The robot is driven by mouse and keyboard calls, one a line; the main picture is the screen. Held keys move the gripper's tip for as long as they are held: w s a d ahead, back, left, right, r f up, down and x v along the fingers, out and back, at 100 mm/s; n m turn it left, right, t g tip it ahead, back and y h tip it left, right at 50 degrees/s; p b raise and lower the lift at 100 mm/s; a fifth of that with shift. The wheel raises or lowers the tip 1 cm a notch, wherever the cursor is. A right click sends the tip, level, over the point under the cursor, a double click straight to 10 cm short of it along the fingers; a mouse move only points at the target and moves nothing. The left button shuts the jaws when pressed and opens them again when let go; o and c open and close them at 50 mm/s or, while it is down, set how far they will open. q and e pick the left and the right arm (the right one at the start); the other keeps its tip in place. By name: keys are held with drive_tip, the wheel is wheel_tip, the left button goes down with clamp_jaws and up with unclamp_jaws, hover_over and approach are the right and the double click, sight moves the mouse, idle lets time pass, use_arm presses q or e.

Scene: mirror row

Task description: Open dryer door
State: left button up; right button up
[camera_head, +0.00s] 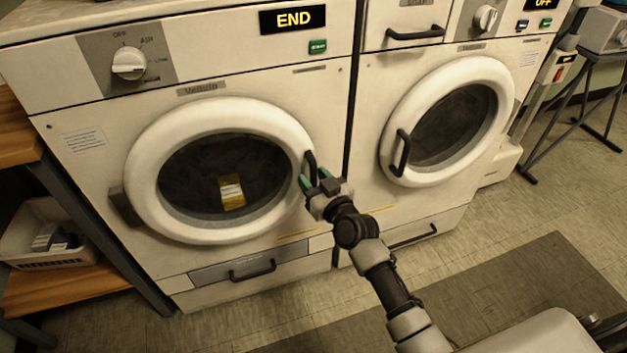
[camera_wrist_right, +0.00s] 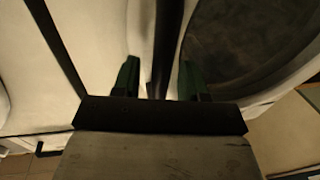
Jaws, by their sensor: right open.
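The left machine's round white dryer door (camera_head: 142,170) is shut, with dark glass and a yellow label on it. Its black vertical handle (camera_head: 311,166) is on the door's right rim. My right gripper (camera_head: 316,180) is open at the lower part of this handle. In the right wrist view the dark handle (camera_wrist_right: 166,45) runs between the two green fingers of the gripper (camera_wrist_right: 158,78), with gaps on both sides. The door rim and dark glass (camera_wrist_right: 245,45) also show there. My left gripper is not in view.
A second machine with a shut round door (camera_head: 493,75) and black handle (camera_head: 400,153) stands close on the right. A shelf with a white basket (camera_head: 75,258) is at the left. A black-framed stand (camera_head: 575,100) is at the far right. The floor in front holds a dark mat (camera_head: 540,275).

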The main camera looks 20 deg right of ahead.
drive_tip(key=shift+w, duration=0.2)
drive_tip(key=shift+c, duration=0.2)
clamp_jaws()
drive_tip(key=shift+s, duration=0.1)
